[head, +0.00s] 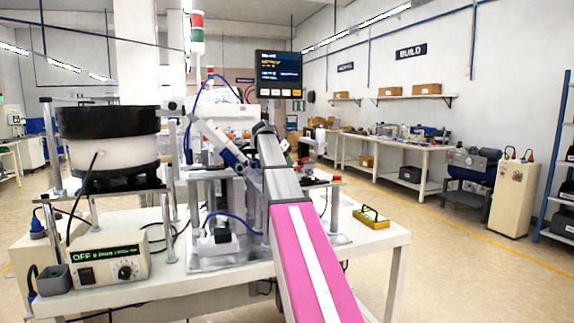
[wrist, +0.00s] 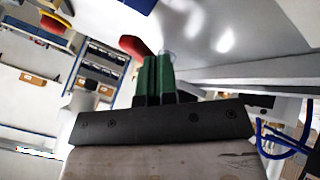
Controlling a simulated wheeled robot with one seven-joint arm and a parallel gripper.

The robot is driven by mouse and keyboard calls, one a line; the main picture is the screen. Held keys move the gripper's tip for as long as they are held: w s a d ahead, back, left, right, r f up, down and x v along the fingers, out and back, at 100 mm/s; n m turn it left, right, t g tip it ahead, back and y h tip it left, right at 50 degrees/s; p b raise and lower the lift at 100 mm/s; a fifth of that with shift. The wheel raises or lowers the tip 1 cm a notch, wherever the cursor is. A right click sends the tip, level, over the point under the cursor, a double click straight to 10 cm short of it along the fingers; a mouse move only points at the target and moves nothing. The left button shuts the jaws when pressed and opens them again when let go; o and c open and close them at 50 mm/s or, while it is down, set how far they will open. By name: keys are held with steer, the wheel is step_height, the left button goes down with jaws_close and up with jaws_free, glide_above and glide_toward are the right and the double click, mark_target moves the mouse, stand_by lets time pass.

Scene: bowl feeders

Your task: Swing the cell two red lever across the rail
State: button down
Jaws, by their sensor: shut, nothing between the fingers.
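My gripper (wrist: 156,62) shows in the wrist view with its two green fingers closed together and nothing between them. A red rounded piece (wrist: 133,46), perhaps the lever's grip, is just beyond and left of the fingertips; I cannot tell whether they touch. A grey metal bar (wrist: 250,76), perhaps the rail, runs off to the right of the fingers. In the head view a small red part (head: 336,179) sits at the right of the bench fixture; I cannot tell whether it is the lever. My arm hides the middle of the fixture there, and my fingers cannot be made out.
A black-and-white bowl feeder (head: 108,140) stands at the left of the white bench (head: 375,246). A control box reading OFF (head: 108,262) is in front of it. A monitor (head: 279,74) rises behind. A yellow tray (head: 372,217) lies at the right; the floor beyond is clear.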

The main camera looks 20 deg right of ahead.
mark_target(296, 168)
steer(key=shift+s+d+n+t, duration=0.1)
steer(key=shift+s+n+t, duration=0.35)
steer(key=shift+n, duration=0.35)
steer(key=shift+s+d+n+t, duration=0.1)
steer(key=shift+s+n+t, duration=0.1)
steer(key=shift+n+t, duration=0.5)
steer(key=shift+s+d+n+t, duration=0.25)
steer(key=shift+s+n, duration=0.15)
steer(key=shift+n, duration=0.3)
steer(key=shift+s+d, duration=0.25)
steer(key=shift+s+d+n+t, duration=0.15)
steer(key=shift+s+n+t, duration=0.15)
steer(key=shift+n, duration=0.2)
steer(key=shift+s+d+n+t+y, duration=0.4)
steer(key=shift+d+n+t+y, duration=0.15)
steer(key=shift+n, duration=0.45)
steer(key=shift+s+d, duration=0.1)
steer(key=shift+d, duration=0.3)
